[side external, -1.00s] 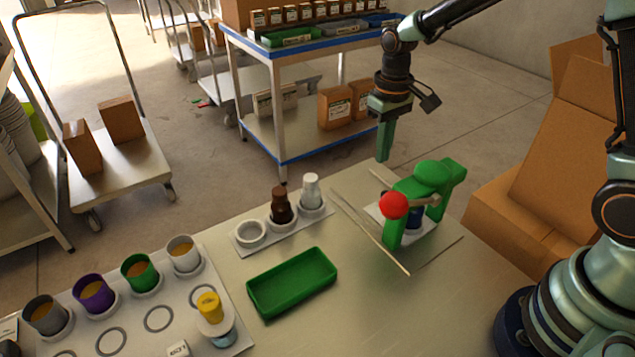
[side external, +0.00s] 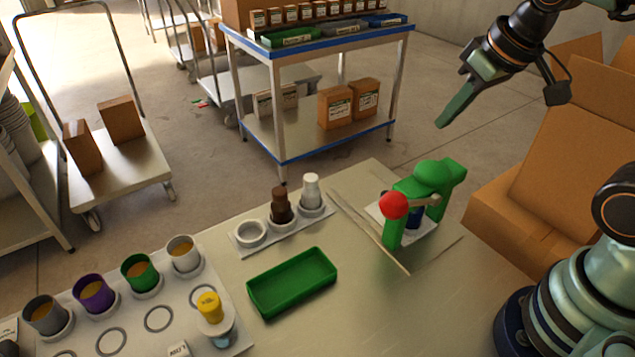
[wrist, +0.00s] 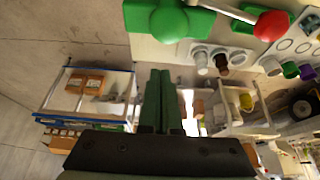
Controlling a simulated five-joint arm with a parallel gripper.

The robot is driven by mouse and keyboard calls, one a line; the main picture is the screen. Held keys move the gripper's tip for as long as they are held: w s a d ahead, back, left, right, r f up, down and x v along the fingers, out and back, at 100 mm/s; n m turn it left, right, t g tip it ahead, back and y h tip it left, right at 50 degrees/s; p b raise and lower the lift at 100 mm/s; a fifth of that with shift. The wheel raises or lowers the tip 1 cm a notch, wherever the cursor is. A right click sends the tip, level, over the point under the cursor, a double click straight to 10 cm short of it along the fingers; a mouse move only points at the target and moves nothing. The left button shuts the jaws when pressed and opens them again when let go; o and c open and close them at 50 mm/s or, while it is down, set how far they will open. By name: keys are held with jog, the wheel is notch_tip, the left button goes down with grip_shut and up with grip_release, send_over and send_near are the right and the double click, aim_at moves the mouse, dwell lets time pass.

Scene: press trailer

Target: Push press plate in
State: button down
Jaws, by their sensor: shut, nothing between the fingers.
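The press is a green frame (side external: 432,180) with a red ball (side external: 393,205) on its lever, standing on the table. A pale plate (side external: 384,212) lies at the foot of the press, with a dark blue part (side external: 415,218) under the frame, partly hidden by it. My gripper (side external: 441,122) is in the air above and beyond the press, its fingers tilted down to the left, shut and empty. In the wrist view, my closed fingers (wrist: 160,75) point toward the green press (wrist: 170,18) and its red ball (wrist: 271,26), without touching them.
A green tray (side external: 292,282) lies on the table left of the press. Behind it a white holder (side external: 284,228) carries a brown and a white bottle. Several coloured cups stand on a board at lower left. Cardboard boxes (side external: 545,170) stand at the right.

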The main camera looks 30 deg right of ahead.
jog(key=shift+s+r+t, duration=0.2)
jog(key=shift+s+t, duration=0.1)
jog(key=shift+s, duration=0.3)
jog(key=w+a+f+n+g, duration=0.1)
jog(key=w+a+f+g, duration=0.15)
jog(key=w+g, duration=0.95)
jog(key=t, duration=0.3)
send_near(378, 201)
jog(key=shift+n, duration=0.4)
jog(key=f, duration=0.1)
jog(key=w+f, duration=0.2)
jog(key=shift+a+f, duration=0.25)
jog(key=shift+s+d+f, duration=0.1)
jog(key=shift+s+f, duration=0.05)
jog(key=shift+s, duration=0.65)
jog(key=shift+s+d+f, duration=0.15)
jog(key=shift+s, duration=0.6)
jog(key=shift+s, duration=0.15)
